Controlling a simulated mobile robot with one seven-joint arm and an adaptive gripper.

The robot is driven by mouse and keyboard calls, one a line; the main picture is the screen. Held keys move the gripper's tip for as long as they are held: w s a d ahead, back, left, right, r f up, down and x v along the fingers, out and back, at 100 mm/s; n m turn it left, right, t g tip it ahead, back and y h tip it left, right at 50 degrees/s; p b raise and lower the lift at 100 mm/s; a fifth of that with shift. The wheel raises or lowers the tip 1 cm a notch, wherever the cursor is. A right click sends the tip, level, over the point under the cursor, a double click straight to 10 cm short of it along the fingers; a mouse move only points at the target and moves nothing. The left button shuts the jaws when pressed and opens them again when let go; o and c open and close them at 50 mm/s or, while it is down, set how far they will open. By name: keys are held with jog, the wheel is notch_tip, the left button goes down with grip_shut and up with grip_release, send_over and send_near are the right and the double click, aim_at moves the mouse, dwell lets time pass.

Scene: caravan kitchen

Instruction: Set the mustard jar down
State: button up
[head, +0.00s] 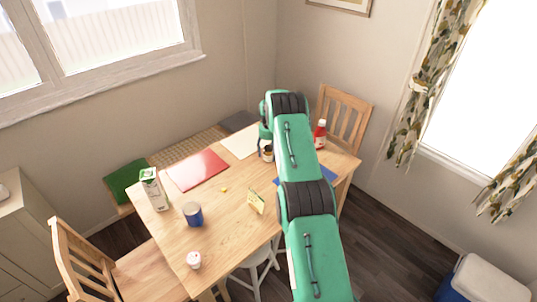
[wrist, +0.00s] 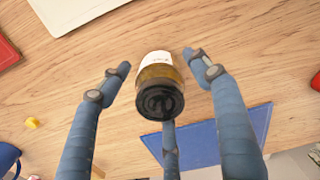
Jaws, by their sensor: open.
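The mustard jar (wrist: 160,85) has a dark lid, a yellow-brown body and a pale label. It appears to stand upright on the wooden table (wrist: 240,30), and also shows in the head view (head: 268,153), partly beside my arm. My gripper (wrist: 157,62) is open, its blue-grey fingers spread around the jar. Gaps show between the left and right fingers and the jar; whether the lower finger touches it I cannot tell. In the head view my arm hides most of the gripper.
A blue mat (wrist: 215,135) lies close to the jar, with a white mat (head: 240,143) and a red mat (head: 197,170) to the left.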

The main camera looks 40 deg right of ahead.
notch_tip(320, 180, up, 12)
jog(key=shift+f+p, duration=0.1)
jog(key=shift+p, duration=0.6)
dwell(0.4)
